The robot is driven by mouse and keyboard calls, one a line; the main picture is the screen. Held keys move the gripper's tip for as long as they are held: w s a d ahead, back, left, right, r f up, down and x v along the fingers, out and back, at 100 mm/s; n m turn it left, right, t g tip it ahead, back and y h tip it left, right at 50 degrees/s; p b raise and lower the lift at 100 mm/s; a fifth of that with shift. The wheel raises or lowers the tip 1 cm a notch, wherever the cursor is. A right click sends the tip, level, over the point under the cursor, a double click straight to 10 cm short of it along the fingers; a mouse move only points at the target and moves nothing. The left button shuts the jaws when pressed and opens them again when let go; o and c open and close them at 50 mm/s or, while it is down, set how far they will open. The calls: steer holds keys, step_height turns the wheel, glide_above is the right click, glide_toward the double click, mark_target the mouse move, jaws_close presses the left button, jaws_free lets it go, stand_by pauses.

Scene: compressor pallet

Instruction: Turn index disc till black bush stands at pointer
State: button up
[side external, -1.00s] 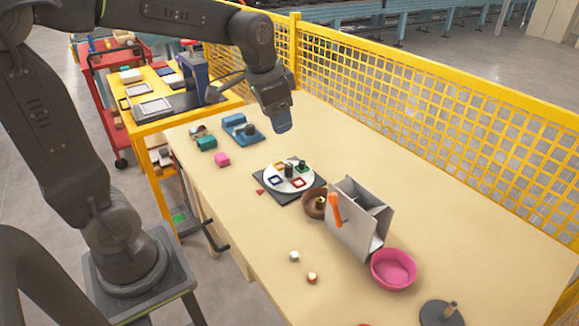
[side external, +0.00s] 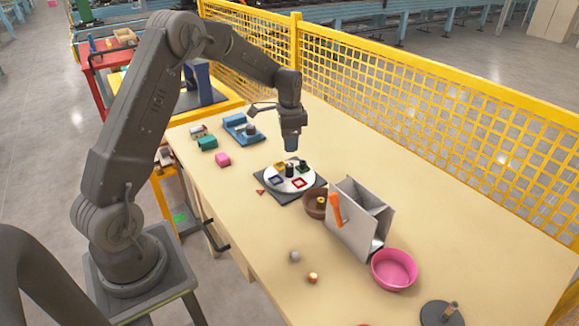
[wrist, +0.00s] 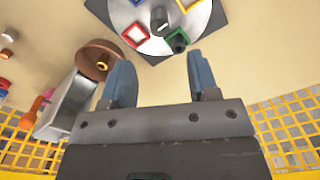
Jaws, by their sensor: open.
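The index disc (side external: 290,178) is a round white plate on a dark square base (side external: 268,196). It carries yellow, blue, red (side external: 299,183) and green square frames, and a black upright knob (side external: 289,171) at its middle. A small dark piece, seemingly the black bush (side external: 303,164), stands at the green frame, on the far right side. It also shows in the wrist view (wrist: 178,42). A red triangular pointer (side external: 260,192) lies at the near left of the base. My gripper (side external: 291,147) is open and empty above the disc's far side; its fingers (wrist: 161,80) point down.
Right of the disc are a brown bowl (side external: 315,205), a grey divided box (side external: 352,228) with an orange handle, and a pink bowl (side external: 394,270). A yellow fence (side external: 430,110) runs behind.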

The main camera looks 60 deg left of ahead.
mark_target(290, 165)
step_height(290, 165, down, 10)
steer(key=shift+r, duration=0.15)
stand_by(0.3)
jaws_close()
stand_by(0.4)
